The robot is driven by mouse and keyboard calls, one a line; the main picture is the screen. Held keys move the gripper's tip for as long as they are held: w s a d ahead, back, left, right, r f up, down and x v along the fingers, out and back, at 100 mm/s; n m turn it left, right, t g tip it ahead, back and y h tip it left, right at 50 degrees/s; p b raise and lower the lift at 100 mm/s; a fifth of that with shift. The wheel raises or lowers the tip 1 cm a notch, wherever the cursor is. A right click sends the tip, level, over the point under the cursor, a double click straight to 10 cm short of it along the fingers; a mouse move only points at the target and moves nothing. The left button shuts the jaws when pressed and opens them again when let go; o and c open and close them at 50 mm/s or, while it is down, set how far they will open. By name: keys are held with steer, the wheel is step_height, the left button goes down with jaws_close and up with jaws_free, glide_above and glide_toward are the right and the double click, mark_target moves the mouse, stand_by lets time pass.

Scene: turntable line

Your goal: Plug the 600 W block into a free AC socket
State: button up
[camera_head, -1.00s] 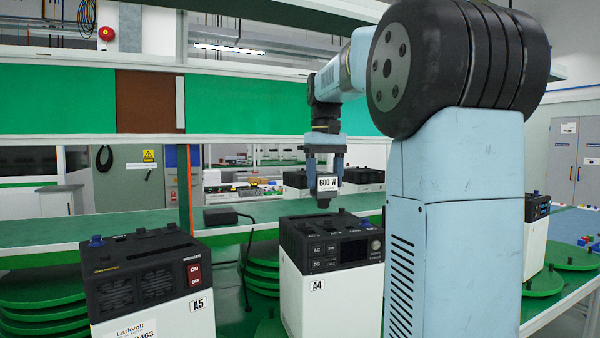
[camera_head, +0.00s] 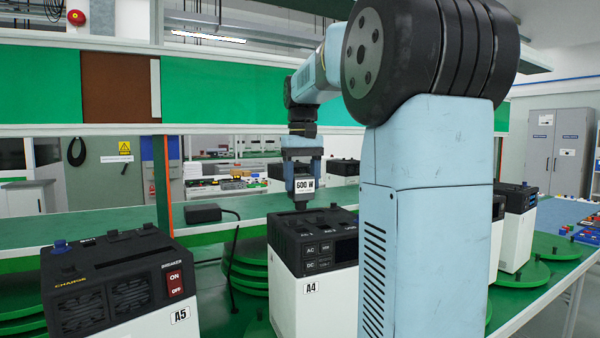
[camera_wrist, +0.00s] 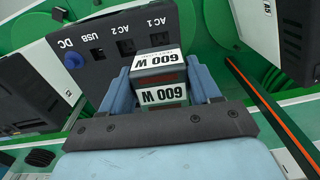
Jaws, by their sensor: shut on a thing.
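My gripper (camera_head: 303,176) is shut on the 600 W block (camera_head: 304,187), a dark block with white "600 W" labels. The block also shows between the fingers in the wrist view (camera_wrist: 160,78). It is held upright over the dark top of power unit A4 (camera_head: 312,290). Its lower end is at or just above that top; contact cannot be told. In the wrist view the unit's top (camera_wrist: 110,62) carries labels AC 1, AC 2, USB and DC. The AC 2 socket (camera_wrist: 127,45) looks empty. The AC 1 socket (camera_wrist: 157,39) is beside the block, which hides its surroundings. A blue plug (camera_wrist: 73,61) sits at DC.
Unit A5 (camera_head: 115,275) stands at the left with a blue plug on top. A black adapter (camera_head: 203,213) with a cable lies on the green bench behind. More units (camera_head: 517,225) stand on green turntable discs at the right. My arm hides part of A4's right side.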

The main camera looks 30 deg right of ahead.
mark_target(302, 207)
steer(key=shift+f, duration=2.3)
steer(key=shift+s+f, duration=0.15)
steer(key=shift+f, duration=1.1)
steer(key=o, duration=1.6)
steer(key=shift+c, duration=0.2)
step_height(302, 207, up, 14)
steer(key=shift+f, duration=0.15)
steer(key=s+a+f+t, duration=0.2)
steer(key=s+a+f, duration=0.2)
steer(key=s+f, duration=0.3)
steer(key=s+a+f+t, duration=0.1)
steer(key=s+a+f, duration=0.3)
steer(key=s+f, duration=0.3)
steer(key=s+a+f+n+t, duration=0.1)
steer(key=s+a+f+t, duration=0.1)
steer(key=s+a+f, duration=0.2)
steer(key=s+f, duration=0.3)
steer(key=f, duration=0.1)
steer(key=shift+s+a+t, duration=0.3)
steer(key=shift+s+a, duration=0.05)
steer(key=shift+s, duration=0.05)
